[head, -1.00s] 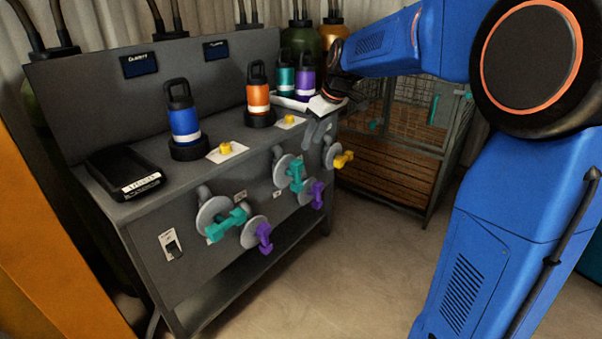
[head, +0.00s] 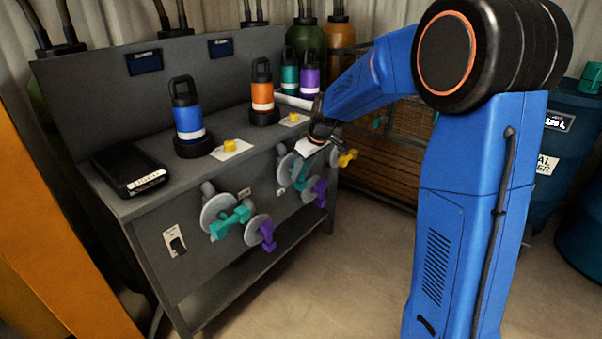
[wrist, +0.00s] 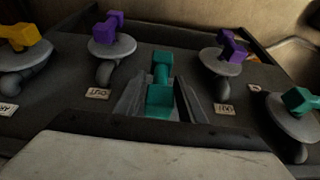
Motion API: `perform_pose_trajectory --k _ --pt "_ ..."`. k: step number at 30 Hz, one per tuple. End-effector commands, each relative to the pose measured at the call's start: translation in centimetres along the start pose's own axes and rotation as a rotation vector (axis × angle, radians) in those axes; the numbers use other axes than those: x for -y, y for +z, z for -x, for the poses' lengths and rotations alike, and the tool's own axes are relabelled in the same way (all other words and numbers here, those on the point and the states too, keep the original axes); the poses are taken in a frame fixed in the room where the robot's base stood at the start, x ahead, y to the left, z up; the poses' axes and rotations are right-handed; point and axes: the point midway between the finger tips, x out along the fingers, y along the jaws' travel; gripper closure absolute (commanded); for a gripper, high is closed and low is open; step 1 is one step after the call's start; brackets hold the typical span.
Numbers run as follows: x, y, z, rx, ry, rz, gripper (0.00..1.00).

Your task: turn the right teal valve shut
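The right teal valve (head: 300,181) is on the front panel of the grey bench, partly covered by my gripper (head: 303,160) in the head view. In the wrist view its teal handle (wrist: 160,97) lies in the middle, pointing toward the camera. My gripper (wrist: 163,84) is open there, with one grey finger on each side of the handle. I cannot tell whether either finger touches it. The left teal valve (head: 231,222) is farther left on the panel, and it shows at the right edge of the wrist view (wrist: 300,99).
Purple valves (head: 267,233) (head: 320,190) and a yellow valve (head: 347,158) sit close by the teal ones. Blue (head: 188,122) and orange (head: 262,96) bottles stand on the bench top. The floor before the bench is clear.

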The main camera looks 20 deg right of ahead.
Motion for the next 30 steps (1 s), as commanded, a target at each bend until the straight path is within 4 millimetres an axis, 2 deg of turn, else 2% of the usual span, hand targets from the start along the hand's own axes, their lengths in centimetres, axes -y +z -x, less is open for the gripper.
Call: perform_pose_trajectory --k 5,13,14,17,30 --pt "0.01 0.0 -0.9 0.0 0.0 0.0 0.64" --pt "0.0 -0.01 -1.0 -0.001 0.0 0.0 0.64" --pt "0.01 -0.01 -0.99 -0.001 0.0 0.0 0.69" --pt "0.01 -0.01 -0.99 -0.001 0.0 0.0 0.93" --pt "-0.22 0.04 -1.05 0.0 -0.067 -0.03 0.94"
